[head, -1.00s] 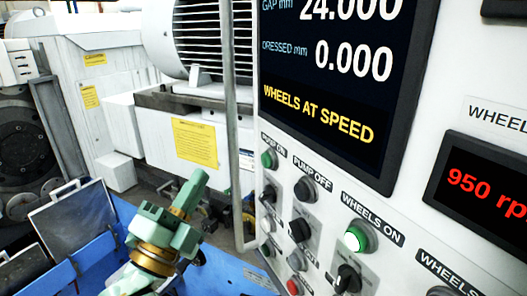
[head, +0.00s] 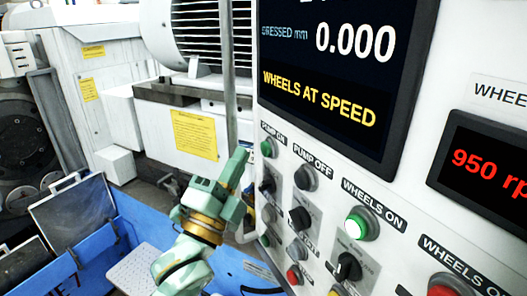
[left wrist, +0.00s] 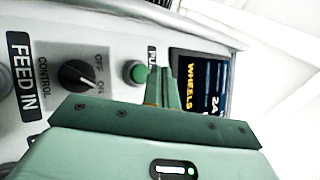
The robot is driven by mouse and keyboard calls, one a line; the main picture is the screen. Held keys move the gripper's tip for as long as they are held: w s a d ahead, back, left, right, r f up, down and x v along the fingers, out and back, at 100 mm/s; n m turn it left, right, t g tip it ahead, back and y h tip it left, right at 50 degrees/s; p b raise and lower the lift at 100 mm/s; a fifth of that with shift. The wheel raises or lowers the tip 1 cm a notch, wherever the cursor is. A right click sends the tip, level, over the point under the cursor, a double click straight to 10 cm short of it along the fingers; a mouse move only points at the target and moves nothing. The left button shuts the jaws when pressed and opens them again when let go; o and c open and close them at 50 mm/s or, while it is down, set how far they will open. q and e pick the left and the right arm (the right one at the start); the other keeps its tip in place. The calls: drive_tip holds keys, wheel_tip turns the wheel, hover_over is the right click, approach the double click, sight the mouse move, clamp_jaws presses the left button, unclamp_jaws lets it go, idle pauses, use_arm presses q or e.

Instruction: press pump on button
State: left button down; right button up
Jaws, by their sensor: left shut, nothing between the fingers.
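The pump on button (head: 267,148) is a green round button at the upper left of the control panel, under its PUMP ON label. It is unlit in the head view. In the left wrist view the green button (left wrist: 136,72) lies just left of the fingertips. My left gripper (head: 241,155) is shut and empty. Its tips point up toward the panel's left edge, just left of the button in the head view, and seem apart from it. In the left wrist view the shut fingers (left wrist: 163,88) partly cover the PUMP ON label. My right gripper is not in view.
Beside the button are the black PUMP OFF button (head: 306,178), a lit green WHEELS ON button (head: 362,223) and several black knobs. A display (head: 335,70) reading WHEELS AT SPEED is above. A vertical grey post (head: 229,80) stands behind my gripper.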

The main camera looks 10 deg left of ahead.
sight(262, 143)
use_arm(q)
drive_tip(key=shift+w+d, duration=0.35)
drive_tip(key=shift+d, duration=0.15)
drive_tip(key=shift+w+d, duration=0.1)
idle(1.7)
drive_tip(key=shift+w+d, duration=0.15)
drive_tip(key=shift+d, duration=0.1)
drive_tip(key=shift+w+d, duration=0.3)
drive_tip(key=shift+d, duration=0.1)
idle(0.9)
drive_tip(key=shift+s+a, duration=0.1)
drive_tip(key=shift+a, duration=0.05)
drive_tip(key=shift+s+a+p, duration=0.45)
drive_tip(key=shift+a, duration=0.1)
drive_tip(key=shift+a, duration=0.1)
